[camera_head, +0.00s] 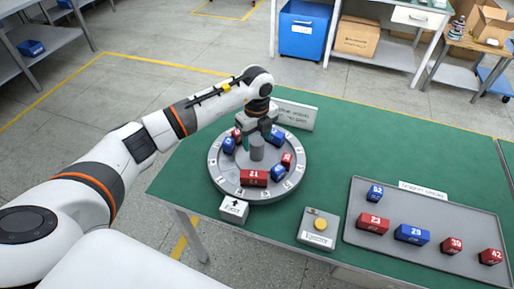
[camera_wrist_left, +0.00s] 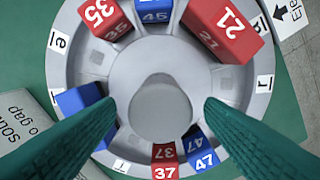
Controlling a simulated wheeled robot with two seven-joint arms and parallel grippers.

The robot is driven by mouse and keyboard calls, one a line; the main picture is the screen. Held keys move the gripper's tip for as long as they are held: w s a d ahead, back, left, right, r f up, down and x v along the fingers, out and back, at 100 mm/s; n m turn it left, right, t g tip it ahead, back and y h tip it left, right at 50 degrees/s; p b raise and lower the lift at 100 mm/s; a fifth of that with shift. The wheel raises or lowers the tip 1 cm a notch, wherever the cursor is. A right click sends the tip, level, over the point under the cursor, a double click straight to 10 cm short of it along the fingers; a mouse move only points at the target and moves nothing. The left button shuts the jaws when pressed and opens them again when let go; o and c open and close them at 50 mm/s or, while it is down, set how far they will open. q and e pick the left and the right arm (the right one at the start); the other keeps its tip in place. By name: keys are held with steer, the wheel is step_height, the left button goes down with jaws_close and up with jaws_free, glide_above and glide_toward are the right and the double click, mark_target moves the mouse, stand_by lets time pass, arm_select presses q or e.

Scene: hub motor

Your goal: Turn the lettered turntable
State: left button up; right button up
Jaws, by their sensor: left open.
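The round grey turntable (camera_head: 225,184) stands on the green table, with white letter tags around its rim and a grey knob (camera_head: 257,149) at its centre. Red and blue numbered blocks sit on it, including red 21 (camera_head: 254,178) at the front. My left gripper (camera_head: 258,137) is over the turntable from above, open. In the left wrist view its green fingers lie on either side of the knob (camera_wrist_left: 160,108), with a visible gap on each side. Red 35 (camera_wrist_left: 104,17), blue 45 (camera_wrist_left: 155,13), red 37 and blue 47 also show there. My right gripper is not in view.
A white block marked with an arrow (camera_head: 234,209) stands at the turntable's front edge. A box with a yellow button (camera_head: 320,224) is to its right. A grey tray (camera_head: 355,200) with several numbered blocks lies further right. A white sign (camera_head: 295,114) stands behind the turntable.

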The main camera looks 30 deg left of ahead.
arm_select(q)
step_height(320, 180, up, 7)
steer(key=shift+b, duration=0.65)
stand_by(0.4)
